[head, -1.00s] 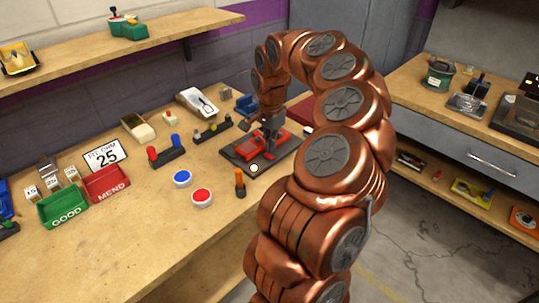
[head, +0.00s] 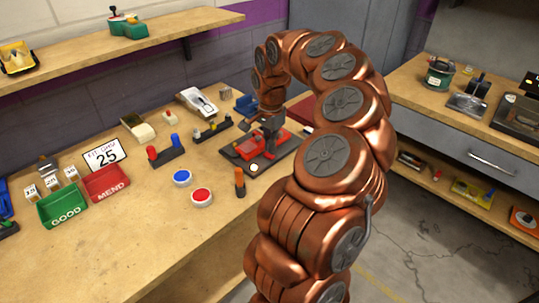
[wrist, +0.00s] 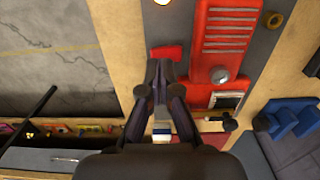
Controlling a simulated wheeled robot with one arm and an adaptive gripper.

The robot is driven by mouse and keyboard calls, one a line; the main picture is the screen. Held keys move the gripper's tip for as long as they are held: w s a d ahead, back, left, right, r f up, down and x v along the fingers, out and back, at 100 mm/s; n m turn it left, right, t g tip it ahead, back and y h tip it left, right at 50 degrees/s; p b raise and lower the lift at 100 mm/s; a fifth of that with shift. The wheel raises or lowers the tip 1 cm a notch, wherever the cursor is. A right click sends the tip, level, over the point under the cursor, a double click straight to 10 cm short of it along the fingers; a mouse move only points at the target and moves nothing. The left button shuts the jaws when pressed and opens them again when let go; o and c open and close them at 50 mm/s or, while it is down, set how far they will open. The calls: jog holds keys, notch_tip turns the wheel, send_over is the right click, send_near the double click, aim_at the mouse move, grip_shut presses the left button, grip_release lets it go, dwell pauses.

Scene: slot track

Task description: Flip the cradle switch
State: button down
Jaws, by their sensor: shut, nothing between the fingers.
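The cradle is a dark grey base (head: 228,157) with a red slotted body (head: 252,149) on it, near the table's right edge. In the wrist view the red body (wrist: 222,45) lies right of my fingers, on the grey base (wrist: 262,52). A small red rocker (wrist: 166,52), which looks like the switch, sits on the base just beyond my fingertips. My gripper (wrist: 163,66) is shut and empty, pointing down close to this rocker; I cannot tell whether it touches. In the head view my gripper (head: 271,139) is over the cradle's far right part and hides the rocker.
A round light (head: 254,167) glows at the cradle's front corner. An orange-and-black post (head: 240,182), a red button (head: 202,196) and a blue button (head: 182,178) stand nearby. A terminal block (head: 212,130) is behind. The table front is clear.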

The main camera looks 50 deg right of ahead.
aim_at(270, 156)
jog(key=shift+f+b, duration=1.2)
jog(key=shift+f, duration=0.1)
dwell(0.8)
jog(key=shift+r+p, duration=0.35)
jog(key=shift+r, duration=3.2)
